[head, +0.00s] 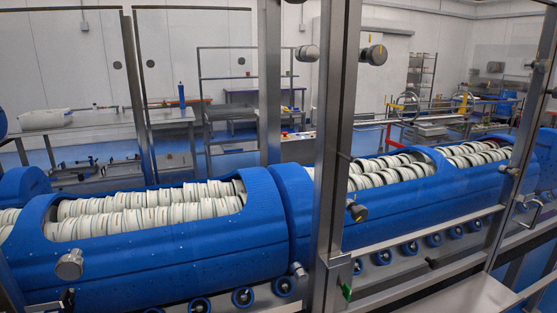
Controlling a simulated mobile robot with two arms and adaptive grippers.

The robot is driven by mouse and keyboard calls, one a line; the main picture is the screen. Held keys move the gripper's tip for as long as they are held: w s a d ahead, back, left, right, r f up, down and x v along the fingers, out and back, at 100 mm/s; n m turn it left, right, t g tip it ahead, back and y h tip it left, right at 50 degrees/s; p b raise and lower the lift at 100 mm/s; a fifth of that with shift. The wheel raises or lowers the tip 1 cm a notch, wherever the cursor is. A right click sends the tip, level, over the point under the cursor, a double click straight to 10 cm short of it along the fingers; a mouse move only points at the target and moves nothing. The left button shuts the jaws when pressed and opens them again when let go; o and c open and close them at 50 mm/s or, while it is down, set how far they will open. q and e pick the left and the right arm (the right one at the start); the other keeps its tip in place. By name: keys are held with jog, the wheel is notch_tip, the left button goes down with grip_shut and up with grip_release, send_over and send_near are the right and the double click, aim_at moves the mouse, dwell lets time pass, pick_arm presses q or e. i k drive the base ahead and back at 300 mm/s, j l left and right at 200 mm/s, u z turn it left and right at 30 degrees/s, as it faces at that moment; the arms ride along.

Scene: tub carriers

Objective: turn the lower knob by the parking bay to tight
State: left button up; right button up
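A dark round knob (357,212) with a small yellow mark sits low on the steel post (330,170) right of centre. A larger grey knob (376,55), also with a yellow mark, sits higher on the same post. The lower knob is small in view, and I cannot tell from its mark whether it is tight. No label or edge identifies the parking bay. Neither of my grippers is in view.
Large blue tub carriers (170,255) filled with rows of white round pieces stand behind the frame, above rollers (243,297). A steel rail (430,235) runs right from the post. Another round metal knob (69,264) is at lower left. Tables (150,118) stand farther back.

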aim_at(514, 174)
jog(key=k+z, duration=0.1)
jog(key=z, duration=0.8)
jog(key=k+z, duration=0.15)
jog(key=z, duration=0.3)
jog(key=i+l+u, duration=0.1)
jog(key=i+l, duration=0.35)
